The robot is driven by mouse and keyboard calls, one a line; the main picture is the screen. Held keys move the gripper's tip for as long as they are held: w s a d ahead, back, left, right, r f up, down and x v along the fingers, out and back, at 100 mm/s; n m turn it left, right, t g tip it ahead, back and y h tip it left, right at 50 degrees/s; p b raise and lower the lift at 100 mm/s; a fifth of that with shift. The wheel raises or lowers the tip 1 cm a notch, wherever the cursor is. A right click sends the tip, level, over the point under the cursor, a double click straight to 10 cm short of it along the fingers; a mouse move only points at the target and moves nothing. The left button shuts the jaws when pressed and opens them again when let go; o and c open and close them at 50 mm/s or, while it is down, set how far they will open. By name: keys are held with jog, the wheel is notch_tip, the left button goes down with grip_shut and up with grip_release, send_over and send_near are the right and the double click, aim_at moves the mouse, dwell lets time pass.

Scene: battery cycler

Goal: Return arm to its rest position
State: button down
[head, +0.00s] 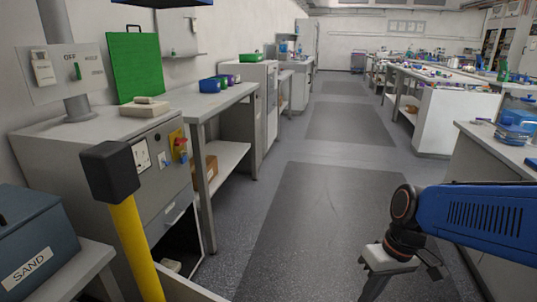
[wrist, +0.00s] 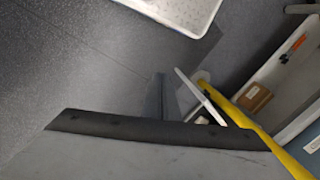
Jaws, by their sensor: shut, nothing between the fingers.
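My blue arm (head: 475,218) reaches in from the right edge in the head view. It ends in a dark round wrist joint. Below this joint hangs my grey gripper (head: 378,268), pointing down over the floor at the lower right. It is shut and empty, clear of the benches and cabinets. Its lower end is cut off by the bottom of the picture. In the wrist view a broad grey surface with a dark edge fills the bottom, and I cannot make out separate fingertips there.
A yellow post (head: 137,245) with a black cap stands at front left, beside the blue SAND box (head: 38,240). Grey cabinets and a bench (head: 205,99) line the left wall. White-sided benches (head: 450,122) stand at right. The aisle floor (head: 300,215) is clear.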

jog(key=s+d+r+m+t+h, duration=0.2)
jog(key=s+d+r+m+t, duration=0.1)
jog(key=d+r+t, duration=0.2)
notch_tip(320, 180, up, 2)
jog(key=shift+s+d+r+h, duration=0.25)
jog(key=shift+d+h, duration=0.05)
jog(key=shift+d, duration=0.1)
dwell(1.1)
